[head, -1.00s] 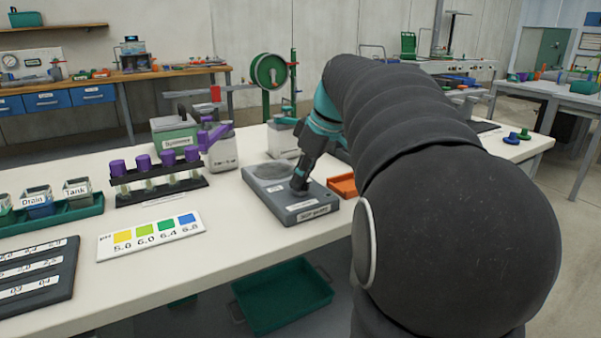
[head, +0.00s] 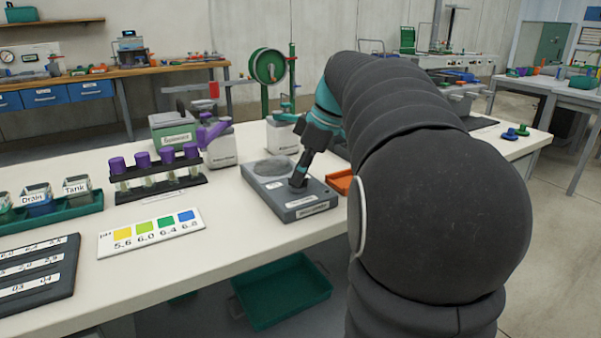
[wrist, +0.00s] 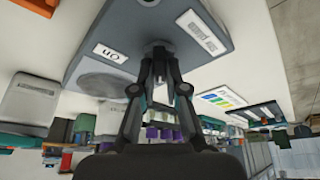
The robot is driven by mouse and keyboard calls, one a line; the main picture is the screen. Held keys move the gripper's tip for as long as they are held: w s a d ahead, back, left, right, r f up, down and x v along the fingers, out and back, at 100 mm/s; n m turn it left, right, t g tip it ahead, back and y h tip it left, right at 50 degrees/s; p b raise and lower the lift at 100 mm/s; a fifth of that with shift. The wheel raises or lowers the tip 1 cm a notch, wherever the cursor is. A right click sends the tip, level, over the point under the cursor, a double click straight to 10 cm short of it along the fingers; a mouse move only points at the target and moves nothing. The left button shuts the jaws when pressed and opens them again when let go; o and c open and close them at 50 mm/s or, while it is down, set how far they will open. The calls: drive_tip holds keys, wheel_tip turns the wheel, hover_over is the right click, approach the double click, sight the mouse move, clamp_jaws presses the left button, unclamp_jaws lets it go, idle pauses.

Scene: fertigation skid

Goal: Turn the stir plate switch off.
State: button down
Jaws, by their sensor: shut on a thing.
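The stir plate (head: 262,196) is a blue-grey box with a round grey disc on top, standing on the white bench. My gripper (head: 298,184) points down onto its top at the right side, beside the disc. In the wrist view the stir plate (wrist: 95,25) fills the upper left, with an "On" label (wrist: 110,53) left of my fingertips. There my gripper (wrist: 158,57) is shut on a small dark grey part, which I take to be the switch (wrist: 157,45). The fingers cover most of it, so its setting cannot be read.
An orange tray (head: 341,184) sits close right of the stir plate. Purple-capped tubes in a black rack (head: 163,191), a pH colour card (head: 150,233) and white-and-grey containers (head: 222,152) stand to the left and behind. A green bin (head: 283,292) is below the bench.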

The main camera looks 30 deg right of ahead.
drive_tip(key=c, duration=1.2)
unclamp_jaws()
drive_tip(key=v, duration=1.2)
drive_tip(key=s+a+f+m+h, duration=0.1)
drive_tip(key=s+a+f+m, duration=0.1)
drive_tip(key=s+a+f, duration=0.3)
drive_tip(key=s+a+f+m+h, duration=0.1)
drive_tip(key=s+a+f+m, duration=0.15)
drive_tip(key=a, duration=0.35)
drive_tip(key=s+a+f+m+t, duration=0.1)
drive_tip(key=s+a+f+m, duration=0.1)
drive_tip(key=s+f, duration=0.3)
drive_tip(key=s+a+f+m+t+h, duration=0.1)
drive_tip(key=s+a+f+m, duration=0.2)
drive_tip(key=f, duration=0.8)
drive_tip(key=s+a, duration=0.2)
drive_tip(key=shift+s+f+t, duration=0.3)
drive_tip(key=shift+s+f, duration=0.05)
